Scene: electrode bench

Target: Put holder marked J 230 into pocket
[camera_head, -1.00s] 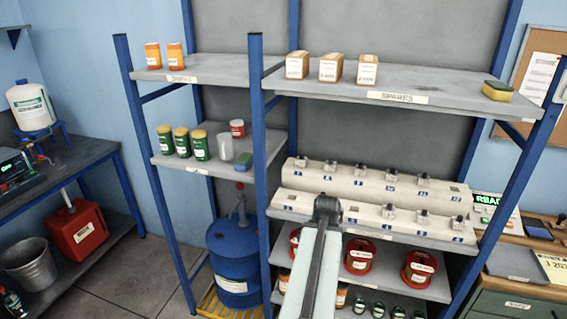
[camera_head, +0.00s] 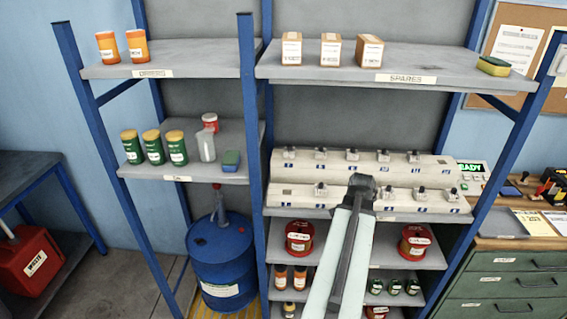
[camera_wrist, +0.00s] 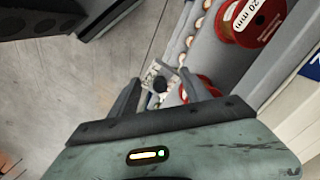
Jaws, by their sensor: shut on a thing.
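In the wrist view my gripper (camera_wrist: 160,92) is shut on a small holder (camera_wrist: 155,77) with a pale label and a dark round part. The writing on the label is too small to read for sure. In the head view my arm reaches toward the shelf, and I cannot make out the fingers or the held holder. A two-step white rack stands on the right shelf, with an upper step (camera_head: 281,169) and a lower step (camera_head: 300,203). Several small holders stand along both steps over blue labels I cannot read. Part of the lower step is hidden behind my arm.
Red reels (camera_head: 299,238) stand on the shelf below the rack; one labelled 20 mm (camera_wrist: 250,18) shows in the wrist view. Blue posts (camera_head: 251,170) frame the shelves. A blue drum (camera_head: 222,260) stands lower left. A green drawer cabinet (camera_head: 515,285) stands at right.

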